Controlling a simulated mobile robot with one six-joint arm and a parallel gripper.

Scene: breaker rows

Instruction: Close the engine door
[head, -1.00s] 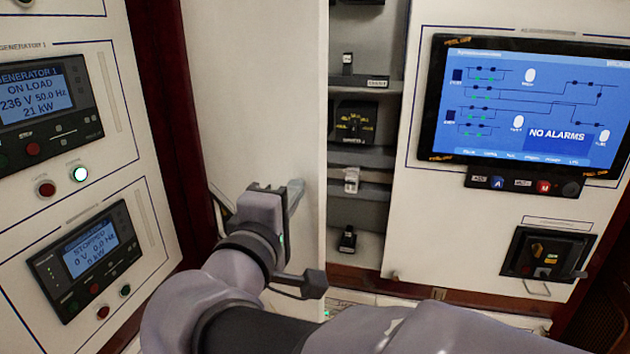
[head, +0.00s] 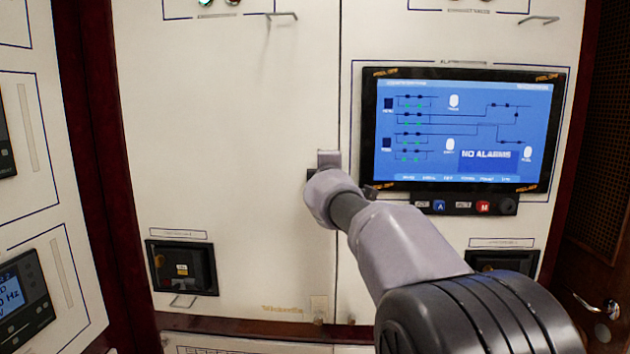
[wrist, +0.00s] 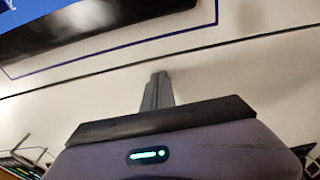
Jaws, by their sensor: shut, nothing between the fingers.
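The engine door is the tall white panel (head: 235,120) left of the screen panel in the head view. Its right edge meets the neighbouring panel along a thin dark seam, and it looks flush with it. My gripper (head: 328,160) is at this right edge, about mid-height, facing the door. In the wrist view the fingers of my gripper (wrist: 158,80) are together and empty, pointing at the white door surface (wrist: 210,75) close to the seam. Whether the tips touch the door I cannot tell.
The right panel carries a blue alarm screen (head: 460,130) and a black breaker (head: 500,262), partly behind my arm. A black breaker (head: 181,267) sits low on the door. A wire handle (head: 283,15) is near the top. Generator panels stand at the left.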

